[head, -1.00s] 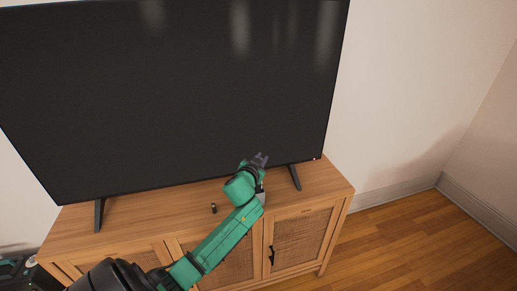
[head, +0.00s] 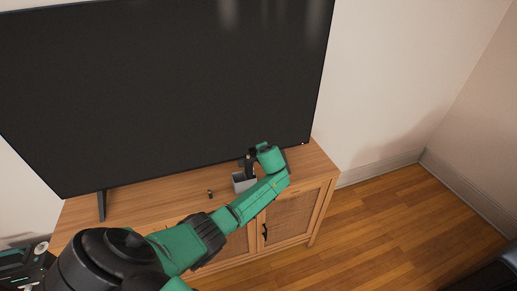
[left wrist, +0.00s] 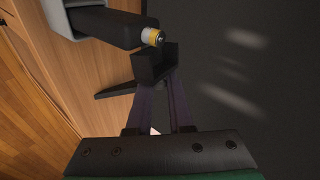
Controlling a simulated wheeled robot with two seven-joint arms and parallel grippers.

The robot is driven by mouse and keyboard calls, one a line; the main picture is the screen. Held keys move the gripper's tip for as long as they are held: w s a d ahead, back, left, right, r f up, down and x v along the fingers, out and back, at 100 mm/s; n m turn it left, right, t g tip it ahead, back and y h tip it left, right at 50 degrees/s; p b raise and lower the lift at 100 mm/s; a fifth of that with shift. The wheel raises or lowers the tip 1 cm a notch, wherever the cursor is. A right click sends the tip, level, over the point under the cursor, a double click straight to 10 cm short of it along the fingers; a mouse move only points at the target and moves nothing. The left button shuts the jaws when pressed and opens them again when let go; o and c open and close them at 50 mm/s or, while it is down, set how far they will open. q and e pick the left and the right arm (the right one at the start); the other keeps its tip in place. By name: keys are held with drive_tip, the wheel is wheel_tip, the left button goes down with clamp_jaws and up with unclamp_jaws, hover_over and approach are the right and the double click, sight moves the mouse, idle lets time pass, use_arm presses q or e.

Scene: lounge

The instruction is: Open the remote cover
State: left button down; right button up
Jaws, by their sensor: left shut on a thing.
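The black remote (left wrist: 112,27) stands out of a small grey holder (left wrist: 60,22) in the left wrist view. A battery (left wrist: 153,37) with a yellow band shows at the remote's end. My left gripper (left wrist: 157,75) is shut on a black U-shaped piece, which looks like the remote cover (left wrist: 154,63). This piece is close beside the battery end; I cannot tell whether it touches the remote. In the head view the left gripper (head: 252,154) is above the grey holder (head: 241,184), in front of the TV. My right gripper is not in view.
A wooden cabinet (head: 150,205) carries the large TV (head: 165,90), close behind the gripper. A small battery (head: 210,194) stands on the cabinet top, left of the holder. A TV foot (left wrist: 112,90) lies near the fingers.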

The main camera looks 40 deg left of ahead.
use_arm(q)
drive_tip(key=shift+w+d+f+m+g+y+b, duration=0.1)
drive_tip(key=shift+f+m+g+y+b, duration=0.35)
drive_tip(key=shift+m+g+b, duration=0.2)
drive_tip(key=shift+w+d+f+m+g+y+b, duration=0.1)
drive_tip(key=shift+f+m+g+y+b, duration=0.4)
drive_tip(key=shift+b, duration=0.2)
drive_tip(key=c, duration=0.8)
unclamp_jaws()
drive_tip(key=shift+a, duration=0.1)
drive_tip(key=shift+r, duration=0.1)
drive_tip(key=b+v, duration=0.1)
drive_tip(key=v, duration=1.3)
drive_tip(key=shift+r, duration=0.25)
drive_tip(key=shift+w, duration=0.1)
